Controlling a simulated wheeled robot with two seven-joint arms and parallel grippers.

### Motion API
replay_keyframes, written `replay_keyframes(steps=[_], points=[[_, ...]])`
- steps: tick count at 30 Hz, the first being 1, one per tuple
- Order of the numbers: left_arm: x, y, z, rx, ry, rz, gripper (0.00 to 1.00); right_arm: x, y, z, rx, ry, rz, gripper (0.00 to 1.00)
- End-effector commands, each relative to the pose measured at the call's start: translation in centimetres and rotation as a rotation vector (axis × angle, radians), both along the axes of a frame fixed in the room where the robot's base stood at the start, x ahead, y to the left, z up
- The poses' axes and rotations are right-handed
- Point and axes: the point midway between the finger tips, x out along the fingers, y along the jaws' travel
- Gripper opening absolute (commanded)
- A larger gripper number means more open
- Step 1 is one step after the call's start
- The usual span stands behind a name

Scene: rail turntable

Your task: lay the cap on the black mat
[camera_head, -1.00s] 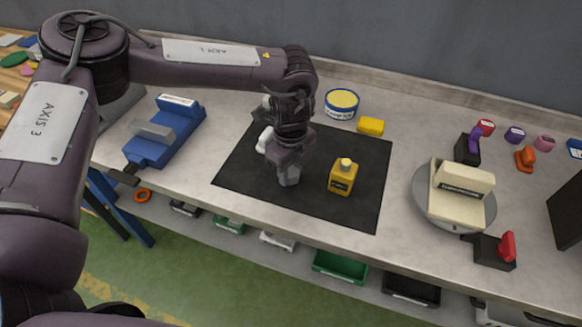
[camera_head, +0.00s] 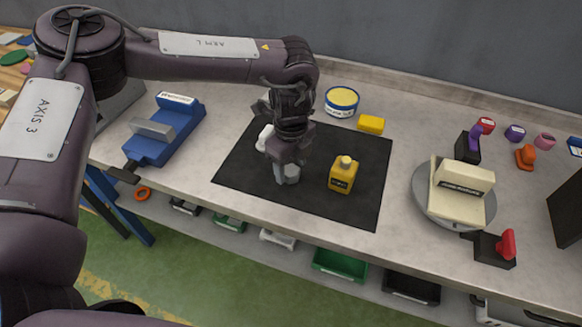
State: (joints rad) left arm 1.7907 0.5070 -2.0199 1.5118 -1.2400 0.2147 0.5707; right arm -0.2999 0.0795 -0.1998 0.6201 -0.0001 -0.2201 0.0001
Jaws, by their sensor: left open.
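The black mat (camera_head: 350,210) lies flat on the bench. My left gripper (camera_head: 286,174) is over the left part of the mat, pointing down, with its jaws open and its tips low, near the mat surface. A small grey shape shows at the tips; I cannot tell whether it is only the fingers or also the cap between them. A yellow bottle (camera_head: 343,178) stands upright on the mat to the right of the gripper, with a small pale yellow top (camera_head: 346,161). A white object (camera_head: 264,137), partly hidden by the gripper, is behind it. My right gripper is not in view.
A blue vise-like fixture (camera_head: 166,133) stands left of the mat. A blue and yellow tin (camera_head: 341,102) and a yellow block (camera_head: 371,125) are behind it. A round turntable (camera_head: 424,205) carrying a cream block (camera_head: 462,192) is at the right. The mat's front right is clear.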

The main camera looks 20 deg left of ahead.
Motion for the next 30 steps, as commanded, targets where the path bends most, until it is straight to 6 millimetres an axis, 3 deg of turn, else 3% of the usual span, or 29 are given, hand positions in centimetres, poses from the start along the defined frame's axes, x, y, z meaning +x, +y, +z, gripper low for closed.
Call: replay_keyframes(steps=[9,15,30], points=[[0.1,0.0,6.7,-0.002,-0.005,0.0,0.57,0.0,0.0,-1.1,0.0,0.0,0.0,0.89],[0.1,0.0,10.0,0.0,-0.003,-0.002,0.57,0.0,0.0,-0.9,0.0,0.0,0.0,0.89],[0.0,0.0,10.9,0.0,-0.001,-0.001,0.57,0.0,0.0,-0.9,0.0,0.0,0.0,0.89]])
